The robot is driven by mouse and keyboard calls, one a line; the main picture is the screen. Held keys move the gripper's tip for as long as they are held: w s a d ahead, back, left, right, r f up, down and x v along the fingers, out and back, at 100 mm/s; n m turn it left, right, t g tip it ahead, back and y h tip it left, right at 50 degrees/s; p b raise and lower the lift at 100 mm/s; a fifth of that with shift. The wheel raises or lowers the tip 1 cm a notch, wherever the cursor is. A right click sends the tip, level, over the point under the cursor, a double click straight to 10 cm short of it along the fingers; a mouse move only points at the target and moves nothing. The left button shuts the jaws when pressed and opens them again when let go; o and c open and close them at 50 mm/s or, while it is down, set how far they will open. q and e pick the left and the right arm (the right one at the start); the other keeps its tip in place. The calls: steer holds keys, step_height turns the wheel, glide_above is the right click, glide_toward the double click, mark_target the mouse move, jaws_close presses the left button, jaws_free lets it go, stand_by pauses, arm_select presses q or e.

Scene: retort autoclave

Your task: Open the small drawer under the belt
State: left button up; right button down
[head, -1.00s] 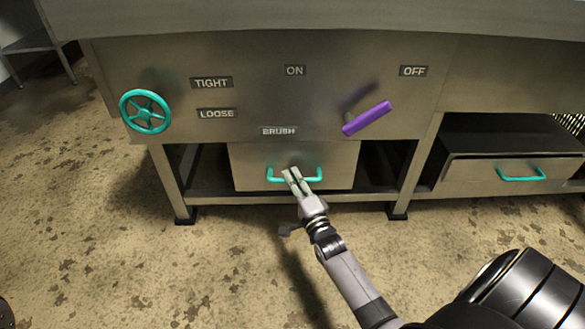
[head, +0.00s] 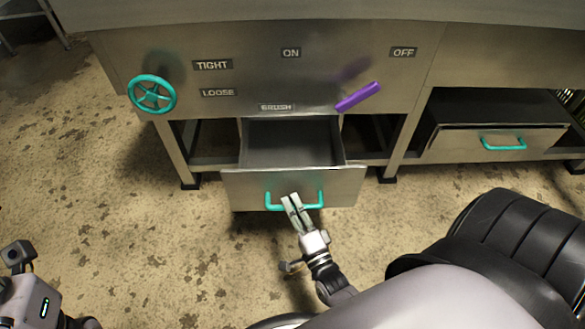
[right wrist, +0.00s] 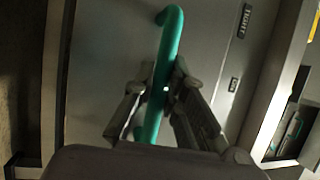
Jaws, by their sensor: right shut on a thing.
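The small grey drawer (head: 240,190) under the BRUSH label stands pulled out, and its dark inside shows with nothing visible in it. Its teal handle (head: 270,203) is on the front panel. My right gripper (head: 292,203) is shut on the handle near its middle. In the right wrist view the teal handle (right wrist: 170,45) runs between the two fingers of the right gripper (right wrist: 160,90). At the lower left of the head view part of my left arm shows; its fingers cannot be made out.
A teal handwheel (head: 152,95) by the TIGHT and LOOSE labels and a purple lever (head: 358,97) are on the panel above. Another drawer (head: 450,143) with a teal handle (head: 503,144) is at the right. The floor at the left is clear.

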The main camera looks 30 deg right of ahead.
steer(key=c, duration=1.6)
jaws_free()
steer(key=shift+r, duration=0.1)
